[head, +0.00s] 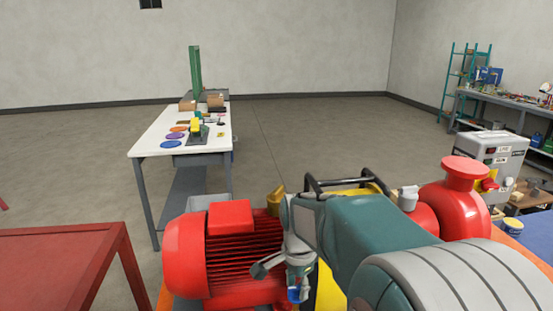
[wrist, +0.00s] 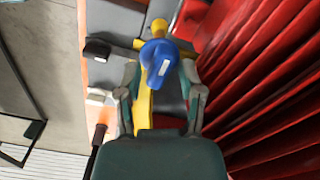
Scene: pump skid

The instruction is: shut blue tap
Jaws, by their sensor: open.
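The blue tap (wrist: 158,60) has a rounded hub and a short lever with a white mark on it, on a yellow pipe (wrist: 143,108) in the wrist view. My gripper (wrist: 160,78) is open, with one finger on each side of the lever in the picture. A gap shows on both sides, so I see no grip on it. How far the fingertips are from the tap in depth I cannot tell. In the head view my gripper (head: 280,272) points down beside the motor, and a small part of the blue tap (head: 294,294) shows below it; my arm hides the rest.
The red finned motor (head: 235,255) stands close to the gripper, and its fins (wrist: 265,90) fill the right of the wrist view. A red pump body (head: 455,205) is at the right. A white table (head: 165,145) with small items stands behind. Open floor lies beyond.

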